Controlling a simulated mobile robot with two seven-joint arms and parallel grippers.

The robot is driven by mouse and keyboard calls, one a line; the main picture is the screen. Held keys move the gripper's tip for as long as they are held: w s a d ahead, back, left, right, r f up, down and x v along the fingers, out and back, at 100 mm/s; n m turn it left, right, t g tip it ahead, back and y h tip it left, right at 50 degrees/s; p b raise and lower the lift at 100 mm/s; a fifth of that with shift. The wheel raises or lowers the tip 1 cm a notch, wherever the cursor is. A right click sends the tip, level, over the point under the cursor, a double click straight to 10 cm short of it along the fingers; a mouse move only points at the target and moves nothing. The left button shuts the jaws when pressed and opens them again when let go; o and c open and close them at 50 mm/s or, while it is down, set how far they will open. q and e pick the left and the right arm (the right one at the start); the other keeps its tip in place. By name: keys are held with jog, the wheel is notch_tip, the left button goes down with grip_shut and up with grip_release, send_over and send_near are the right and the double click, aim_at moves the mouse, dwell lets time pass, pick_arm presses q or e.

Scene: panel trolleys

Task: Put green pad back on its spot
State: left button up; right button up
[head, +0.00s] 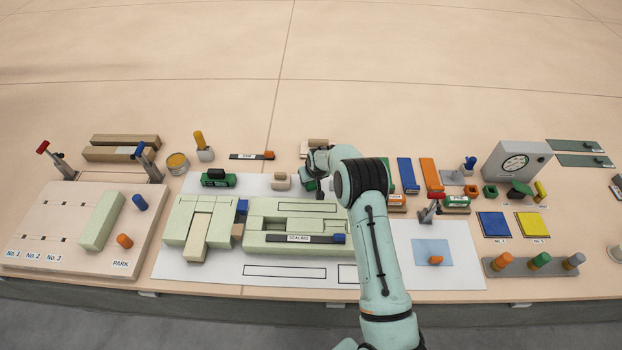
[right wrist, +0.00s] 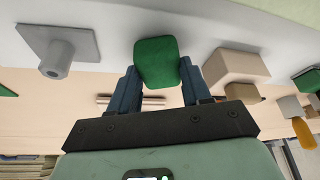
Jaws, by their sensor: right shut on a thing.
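A green pad (right wrist: 157,62), a rounded block, is gripped between the two dark blue fingers of my right gripper (right wrist: 157,85) in the right wrist view. In the head view my right gripper (head: 314,176) is over the back part of the white mat, and a bit of green (head: 309,185) shows under it. The arm hides part of the area there. I cannot tell whether the pad touches the surface. A blue pad (head: 494,224) and a yellow pad (head: 533,224) lie flat at the right. My left gripper is not in view.
Pale green blocks (head: 265,240) and a beige block (head: 281,181) stand near the gripper. A grey plate with a peg (right wrist: 58,50) is at the left in the wrist view. A gauge box (head: 515,161) and a peg rack (head: 536,264) are at the right. The far table is clear.

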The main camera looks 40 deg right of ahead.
jog(key=shift+f, duration=0.15)
jog(key=o, duration=1.1)
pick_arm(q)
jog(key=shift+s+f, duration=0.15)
pick_arm(e)
jog(key=shift+r, duration=0.25)
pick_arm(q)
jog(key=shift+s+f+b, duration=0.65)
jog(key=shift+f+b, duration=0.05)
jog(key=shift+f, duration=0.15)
pick_arm(e)
jog(key=v, duration=1.2)
jog(key=shift+f, duration=0.1)
